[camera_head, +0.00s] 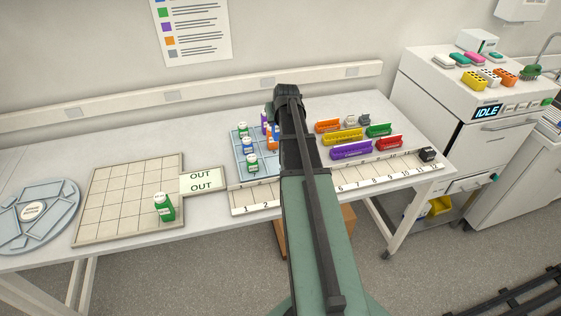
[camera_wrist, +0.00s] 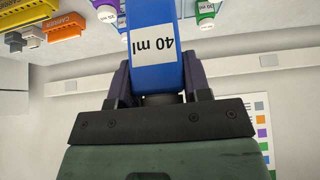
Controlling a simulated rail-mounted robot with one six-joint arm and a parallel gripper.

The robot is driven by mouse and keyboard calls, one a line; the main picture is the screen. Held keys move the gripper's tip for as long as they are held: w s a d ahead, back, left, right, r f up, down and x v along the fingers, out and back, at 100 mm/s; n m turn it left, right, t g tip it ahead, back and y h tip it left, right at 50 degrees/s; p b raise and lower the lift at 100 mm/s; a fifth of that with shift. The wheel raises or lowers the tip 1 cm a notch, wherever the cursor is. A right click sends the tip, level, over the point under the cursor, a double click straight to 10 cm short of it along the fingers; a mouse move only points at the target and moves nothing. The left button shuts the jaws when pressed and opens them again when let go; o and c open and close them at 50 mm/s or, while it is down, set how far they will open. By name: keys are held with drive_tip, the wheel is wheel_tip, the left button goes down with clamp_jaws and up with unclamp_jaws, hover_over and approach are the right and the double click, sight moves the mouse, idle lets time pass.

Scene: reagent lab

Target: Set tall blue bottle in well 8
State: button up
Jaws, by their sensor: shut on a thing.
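My gripper (camera_wrist: 159,82) is shut on a blue bottle (camera_wrist: 152,22) in the wrist view. The bottle's white label reads 40 ml and appears upside down there. Its far end runs out of the picture. In the head view my arm hides the gripper's fingers and the held bottle. The numbered well strip (camera_head: 250,197) lies along the bench's front edge in the head view. Its right part, from about 6 on, shows to the right of my arm, with well 8 among those wells. My arm covers the strip's middle.
A blue tray (camera_head: 237,165) with several small bottles stands left of my arm. Coloured carriers, including a purple one (camera_head: 351,150), lie to the right. A black block (camera_head: 427,154) sits at the strip's right end. A green bottle (camera_head: 165,208) stands on the grid mat (camera_head: 110,195).

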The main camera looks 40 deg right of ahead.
wheel_tip(320, 180, down, 14)
drive_tip(key=b, duration=1.1)
drive_tip(key=shift+r, duration=0.1)
drive_tip(key=shift+r+p, duration=0.3)
drive_tip(key=shift+p, duration=0.05)
drive_tip(key=shift+d+f, duration=0.1)
drive_tip(key=shift+f, duration=0.1)
drive_tip(key=o, duration=0.9)
drive_tip(key=shift+r, duration=0.15)
